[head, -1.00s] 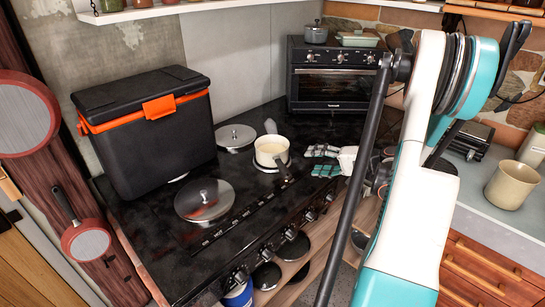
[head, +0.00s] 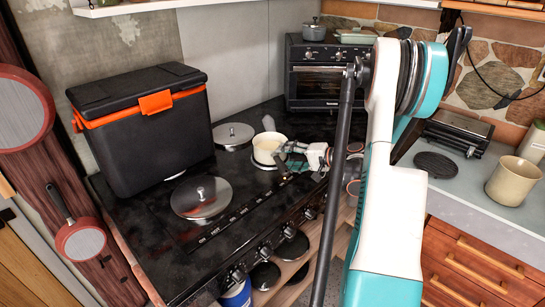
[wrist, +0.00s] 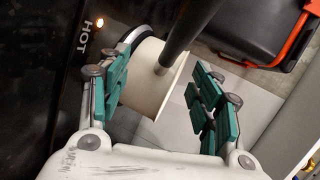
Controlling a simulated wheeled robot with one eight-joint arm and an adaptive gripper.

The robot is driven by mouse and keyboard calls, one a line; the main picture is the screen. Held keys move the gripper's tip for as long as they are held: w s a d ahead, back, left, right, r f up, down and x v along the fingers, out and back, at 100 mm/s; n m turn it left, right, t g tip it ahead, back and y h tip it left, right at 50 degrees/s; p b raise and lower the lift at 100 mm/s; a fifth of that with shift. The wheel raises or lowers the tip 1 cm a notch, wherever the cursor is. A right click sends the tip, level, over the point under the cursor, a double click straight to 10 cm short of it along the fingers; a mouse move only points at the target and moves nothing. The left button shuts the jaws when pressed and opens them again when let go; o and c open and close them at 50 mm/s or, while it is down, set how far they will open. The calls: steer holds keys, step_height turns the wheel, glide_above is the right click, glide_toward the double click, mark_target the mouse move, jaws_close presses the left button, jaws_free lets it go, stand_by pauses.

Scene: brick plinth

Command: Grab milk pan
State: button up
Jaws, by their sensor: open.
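The milk pan (head: 262,154) is small and cream-coloured with a dark handle, and stands upright on the black stovetop (head: 150,240). My gripper (head: 288,157) is at its right side, close to its wall and handle. In the wrist view, the cream side of the pan (wrist: 152,92) shows between the open green-padded fingers of my gripper (wrist: 160,72). The dark handle (wrist: 186,30) runs from the pan wall up toward the top of that view. Nothing is held. I cannot tell whether a finger touches the pan.
A black cooler with orange trim (head: 140,135) stands at left. A toaster oven (head: 325,80) is at the back. A beige mug (head: 511,181) stands on the right counter.

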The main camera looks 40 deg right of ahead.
steer(key=x, duration=0.3)
steer(key=shift+b, duration=0.3)
steer(key=shift+s+a+r, duration=0.1)
steer(key=shift+s+r, duration=0.05)
steer(key=shift+s, duration=0.15)
jaws_close()
steer(key=shift+r, duration=0.1)
